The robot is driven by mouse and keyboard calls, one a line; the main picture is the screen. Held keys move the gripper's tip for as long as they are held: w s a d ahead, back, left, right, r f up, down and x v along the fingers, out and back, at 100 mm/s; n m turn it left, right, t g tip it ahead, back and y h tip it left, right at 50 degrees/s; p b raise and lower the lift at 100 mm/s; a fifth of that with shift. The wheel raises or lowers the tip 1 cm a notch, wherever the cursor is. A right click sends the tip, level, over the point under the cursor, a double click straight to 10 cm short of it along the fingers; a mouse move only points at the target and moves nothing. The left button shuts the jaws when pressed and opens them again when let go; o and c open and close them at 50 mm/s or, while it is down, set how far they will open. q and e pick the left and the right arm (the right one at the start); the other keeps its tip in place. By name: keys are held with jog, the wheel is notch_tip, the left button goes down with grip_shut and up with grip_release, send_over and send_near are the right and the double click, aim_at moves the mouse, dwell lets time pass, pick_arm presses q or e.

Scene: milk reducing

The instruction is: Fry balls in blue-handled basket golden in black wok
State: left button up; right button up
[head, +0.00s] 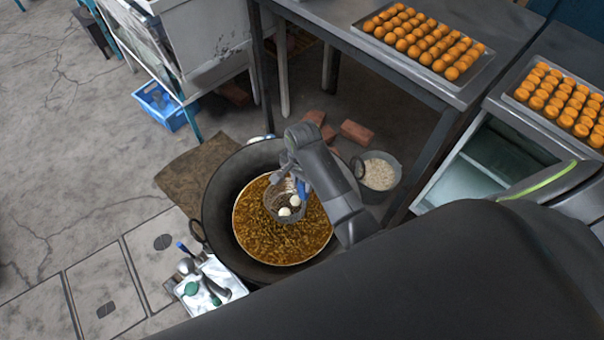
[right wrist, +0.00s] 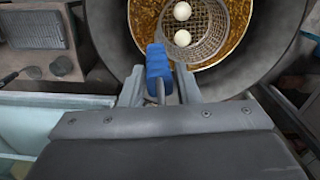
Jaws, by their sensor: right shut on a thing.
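The black wok (head: 215,192) stands on the floor side, with brown bubbling oil (head: 270,240) in it. A wire basket (head: 272,203) with two pale white balls (head: 289,206) is over the oil inside the wok; I cannot tell how deep it sits. My right gripper (head: 296,178) is shut on the basket's blue handle (head: 303,190). In the right wrist view the blue handle (right wrist: 159,66) is between the fingers, and the basket (right wrist: 207,30) with the pale balls (right wrist: 182,38) is ahead of it. My left gripper is not in view.
Trays of golden balls (head: 425,42) lie on the tables at upper right. A metal pot (head: 380,172) stands right of the wok. A white tray with utensils (head: 208,285) is at lower left of the wok. A blue crate (head: 160,105) and bricks (head: 356,132) are on the floor.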

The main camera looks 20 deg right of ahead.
aim_at(302, 211)
notch_tip(302, 211, down, 19)
jog(key=b, duration=1)
jog(key=shift+w, duration=0.15)
dwell(6.0)
